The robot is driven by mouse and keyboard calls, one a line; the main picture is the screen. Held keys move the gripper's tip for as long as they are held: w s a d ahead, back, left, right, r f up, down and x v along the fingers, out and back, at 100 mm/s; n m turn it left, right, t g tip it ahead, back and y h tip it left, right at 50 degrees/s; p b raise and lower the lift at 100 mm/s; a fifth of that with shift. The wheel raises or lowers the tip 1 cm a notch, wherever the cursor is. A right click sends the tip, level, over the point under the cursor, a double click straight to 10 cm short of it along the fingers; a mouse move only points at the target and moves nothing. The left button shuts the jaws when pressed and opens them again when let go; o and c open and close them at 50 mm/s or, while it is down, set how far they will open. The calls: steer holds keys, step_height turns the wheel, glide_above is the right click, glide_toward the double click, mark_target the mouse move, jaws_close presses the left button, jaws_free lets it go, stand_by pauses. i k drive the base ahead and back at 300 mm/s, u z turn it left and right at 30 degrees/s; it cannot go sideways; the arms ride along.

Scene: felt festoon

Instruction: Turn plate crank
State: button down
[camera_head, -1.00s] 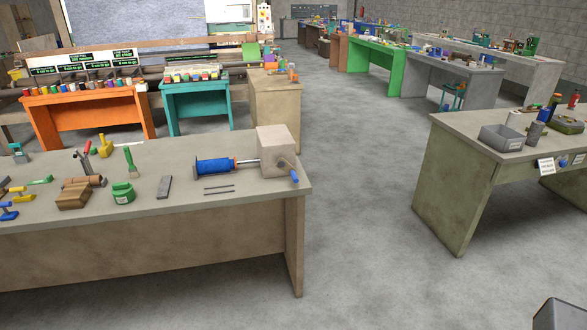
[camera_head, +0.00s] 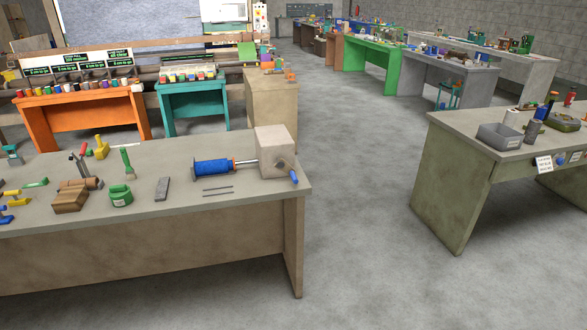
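A beige box (camera_head: 276,150) stands at the right end of the near workbench. A crank with a blue handle (camera_head: 294,176) sits on its right-front side, the handle low and to the right. The small plate behind the handle is hard to make out at this size. A blue roller (camera_head: 212,167) on a metal shaft lies to the left of the box, the shaft running to the box. My gripper is not in view, and nothing touches the crank.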

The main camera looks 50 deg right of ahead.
mark_target(281, 164)
steer(key=u, duration=0.05)
steer(key=i, duration=1)
steer(key=z, duration=0.05)
